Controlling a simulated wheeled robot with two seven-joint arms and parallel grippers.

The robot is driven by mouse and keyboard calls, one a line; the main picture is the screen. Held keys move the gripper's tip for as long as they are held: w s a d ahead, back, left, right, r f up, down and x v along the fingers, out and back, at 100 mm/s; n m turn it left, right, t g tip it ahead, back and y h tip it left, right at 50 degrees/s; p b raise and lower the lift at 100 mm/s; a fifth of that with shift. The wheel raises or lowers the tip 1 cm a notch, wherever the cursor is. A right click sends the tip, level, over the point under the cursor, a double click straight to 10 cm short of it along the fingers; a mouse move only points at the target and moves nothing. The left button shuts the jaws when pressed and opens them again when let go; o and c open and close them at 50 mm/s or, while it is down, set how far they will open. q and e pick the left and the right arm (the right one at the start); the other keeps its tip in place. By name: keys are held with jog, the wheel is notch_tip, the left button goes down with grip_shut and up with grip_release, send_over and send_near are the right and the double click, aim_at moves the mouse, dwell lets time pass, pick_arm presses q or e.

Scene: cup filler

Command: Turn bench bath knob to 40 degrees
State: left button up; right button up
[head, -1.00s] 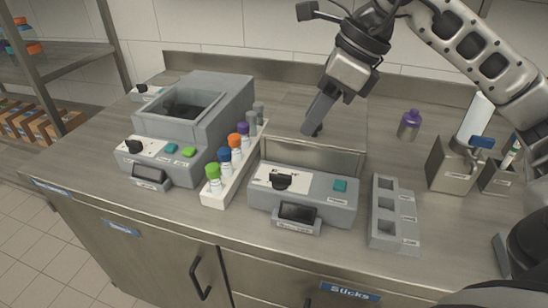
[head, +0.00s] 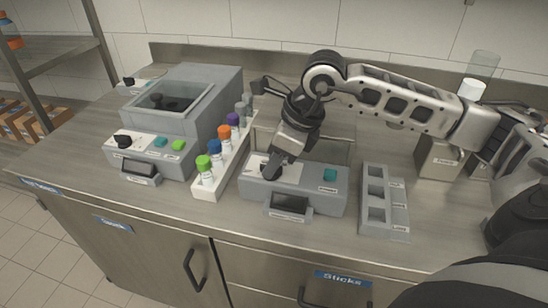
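The middle grey unit (head: 308,190), with a metal basin (head: 338,150) behind its control panel, looks like the bench bath; its label is too small to read. It has a teal button (head: 329,174) and a small dark display (head: 290,203). My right gripper (head: 270,170) points down at the white dial plate (head: 253,166) on this panel, where the black knob sits. The fingers cover the knob, so its angle is hidden. I cannot tell whether the fingers grip it or whether they are open. My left gripper is not in view.
A larger grey machine (head: 196,108) with its own black knob (head: 123,141) stands left. A white rack (head: 207,190) of colour-capped tubes stands close beside the middle unit. A grey slotted holder (head: 384,215) is at right. Cabinets (head: 240,262) are below the counter's front edge.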

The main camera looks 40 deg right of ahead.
jog(key=shift+f, duration=0.25)
grip_shut()
